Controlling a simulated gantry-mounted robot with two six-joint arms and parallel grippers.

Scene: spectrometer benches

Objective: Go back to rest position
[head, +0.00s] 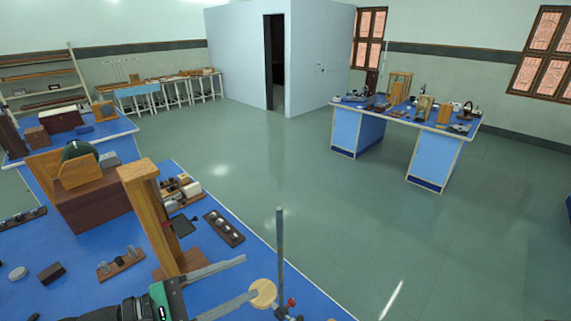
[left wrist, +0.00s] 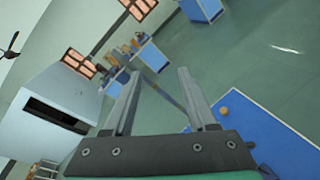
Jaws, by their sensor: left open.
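My left gripper (head: 251,276) reaches in from the bottom left of the head view, above the front part of the blue bench (head: 200,292). Its two long grey fingers are apart with nothing between them. In the left wrist view the fingers (left wrist: 160,73) are also spread and empty, with floor and distant benches behind them. A round wooden disc (head: 263,293) and an upright grey rod (head: 280,240) appear close to the lower fingertip. I cannot tell whether the finger touches the disc. My right gripper is not in view.
A tall wooden frame (head: 150,205), a dark wooden box (head: 92,205) and a lens tray (head: 223,228) stand on the bench. Another bench with instruments (head: 431,160) stands across the room. The green floor (head: 350,220) between is clear.

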